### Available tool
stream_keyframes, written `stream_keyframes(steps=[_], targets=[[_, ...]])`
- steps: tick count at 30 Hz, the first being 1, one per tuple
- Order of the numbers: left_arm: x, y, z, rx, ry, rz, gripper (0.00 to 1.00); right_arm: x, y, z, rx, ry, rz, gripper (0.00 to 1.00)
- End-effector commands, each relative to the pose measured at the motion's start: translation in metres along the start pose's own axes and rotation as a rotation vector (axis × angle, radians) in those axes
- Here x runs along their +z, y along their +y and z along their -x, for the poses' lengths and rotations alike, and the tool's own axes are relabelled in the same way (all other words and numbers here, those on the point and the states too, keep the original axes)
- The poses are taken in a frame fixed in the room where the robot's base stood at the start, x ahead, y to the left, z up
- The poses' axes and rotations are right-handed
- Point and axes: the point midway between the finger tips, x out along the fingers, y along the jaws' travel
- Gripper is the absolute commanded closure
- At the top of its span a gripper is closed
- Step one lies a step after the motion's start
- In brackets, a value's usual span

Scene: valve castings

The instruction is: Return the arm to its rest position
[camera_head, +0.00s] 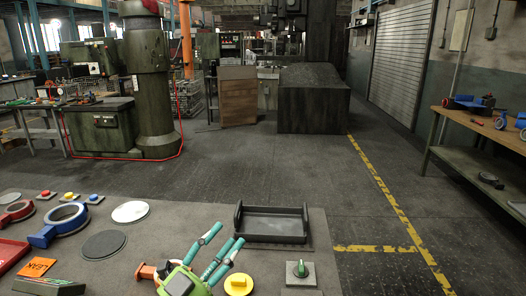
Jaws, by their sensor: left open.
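My left gripper (228,236) shows at the bottom centre of the head view, above the near table (190,225). It has a green body and teal fingers. The fingers are spread apart with nothing between them. The fingertips point away from me, just left of a black tray (272,239). An orange part (147,271) lies just left of the gripper, partly hidden by it. My right gripper is not in view.
A yellow round piece (238,284) and a green-knobbed switch (300,270) lie right of the gripper. A dark disc (103,245), a white disc (130,211) and a blue valve casting (60,222) lie left. The tray looks empty. Open floor lies beyond.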

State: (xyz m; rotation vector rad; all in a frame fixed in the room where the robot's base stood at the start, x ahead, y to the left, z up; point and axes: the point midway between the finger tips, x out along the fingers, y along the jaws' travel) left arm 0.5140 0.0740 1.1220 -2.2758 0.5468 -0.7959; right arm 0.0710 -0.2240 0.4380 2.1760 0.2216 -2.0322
Motion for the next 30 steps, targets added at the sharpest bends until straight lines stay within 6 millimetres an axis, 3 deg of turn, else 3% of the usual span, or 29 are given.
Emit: stream_keyframes(steps=[3, 5, 9, 11, 15, 18, 28, 30], targets=[[0.051, -0.013, 0.039, -0.174, -0.31, 0.166, 0.54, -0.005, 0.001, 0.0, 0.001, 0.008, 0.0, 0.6], [0.079, -0.009, 0.067, -0.227, -0.485, 0.243, 0.54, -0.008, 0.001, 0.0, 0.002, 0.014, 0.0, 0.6], [0.128, 0.028, 0.152, -0.248, -0.909, 0.422, 0.54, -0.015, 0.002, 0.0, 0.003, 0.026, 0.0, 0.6], [0.137, 0.05, 0.189, -0.22, -1.069, 0.489, 0.54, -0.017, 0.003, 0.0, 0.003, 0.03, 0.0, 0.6], [0.135, 0.094, 0.256, -0.119, -1.343, 0.608, 0.54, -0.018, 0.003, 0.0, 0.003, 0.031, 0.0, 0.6], [0.125, 0.119, 0.291, -0.04, -1.479, 0.67, 0.54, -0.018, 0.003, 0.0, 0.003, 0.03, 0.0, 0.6], [0.069, 0.176, 0.376, 0.236, -1.785, 0.839, 0.54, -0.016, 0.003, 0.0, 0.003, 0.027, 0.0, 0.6], [0.088, 0.189, 0.377, 0.234, -1.786, 0.831, 0.54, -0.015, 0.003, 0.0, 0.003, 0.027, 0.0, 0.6]])
